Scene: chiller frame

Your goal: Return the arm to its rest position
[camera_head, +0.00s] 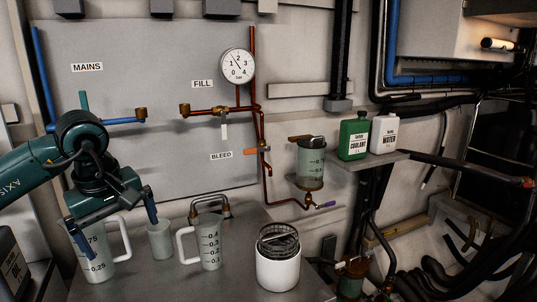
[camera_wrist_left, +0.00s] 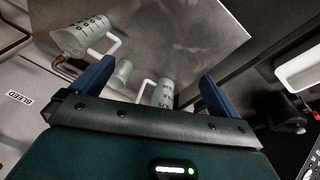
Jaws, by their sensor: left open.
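My left arm comes in from the left in the head view. My left gripper (camera_head: 112,222) is open, its blue fingers spread and pointing down, above the left part of the metal worktop (camera_head: 222,285). A large measuring jug (camera_head: 97,268) stands under and partly behind it. A small plain cup (camera_head: 160,241) stands just right of the right finger. In the left wrist view the open fingers (camera_wrist_left: 155,72) frame the cup (camera_wrist_left: 122,74) and a jug (camera_wrist_left: 163,95) farther off, with nothing gripped. My right gripper is in neither view.
A second jug (camera_head: 211,246) and a white canister with a mesh basket (camera_head: 278,270) stand to the right. Copper pipes, a gauge (camera_head: 238,66) and valves line the back panel. A shelf (camera_head: 372,158) holds green (camera_head: 354,138) and white (camera_head: 384,134) bottles.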

